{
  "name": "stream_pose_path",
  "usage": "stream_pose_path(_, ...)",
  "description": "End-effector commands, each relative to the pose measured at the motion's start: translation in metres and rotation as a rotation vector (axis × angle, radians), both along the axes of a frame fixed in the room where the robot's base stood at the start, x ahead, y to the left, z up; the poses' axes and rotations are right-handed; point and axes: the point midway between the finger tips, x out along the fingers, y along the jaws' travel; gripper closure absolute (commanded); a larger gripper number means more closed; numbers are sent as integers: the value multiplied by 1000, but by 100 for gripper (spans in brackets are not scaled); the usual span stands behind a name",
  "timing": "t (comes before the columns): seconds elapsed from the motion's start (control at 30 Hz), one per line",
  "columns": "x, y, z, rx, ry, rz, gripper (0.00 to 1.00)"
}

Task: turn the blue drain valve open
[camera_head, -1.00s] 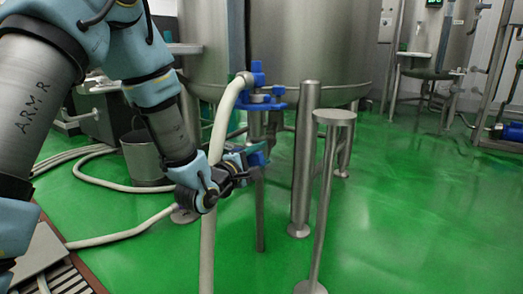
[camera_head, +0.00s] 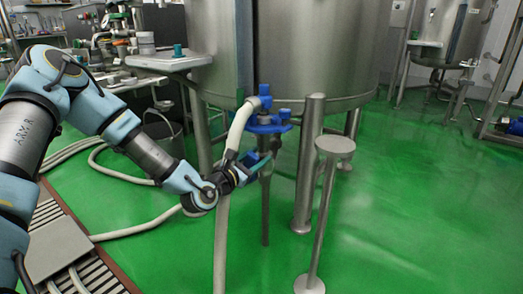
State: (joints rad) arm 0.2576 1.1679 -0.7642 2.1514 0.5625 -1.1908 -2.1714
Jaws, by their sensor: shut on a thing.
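The blue drain valve (camera_head: 268,124) sits low on the front of the large steel tank, with a pale hose (camera_head: 238,128) joined to its left side and hanging down. My gripper (camera_head: 260,164) is just below the valve body, reaching in from the left past the hose. Its teal fingers are shut on a small blue part, which looks like the valve's handle. The fingers hide most of that part, so its exact angle cannot be told. A grey upright pipe (camera_head: 266,210) runs down just behind the fingers.
A thick steel post (camera_head: 308,170) and a thinner stand with a round top (camera_head: 335,146) are close on the right. The steel tank (camera_head: 290,55) rises behind. A bucket (camera_head: 163,135) and hoses lie left, near a floor grate (camera_head: 85,250). Green floor at right is clear.

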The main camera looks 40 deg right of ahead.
Motion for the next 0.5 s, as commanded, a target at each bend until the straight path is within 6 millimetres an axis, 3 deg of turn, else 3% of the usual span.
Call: stream_pose_path(0.5, 20, 6, 4, -86, 326, 2, 100)
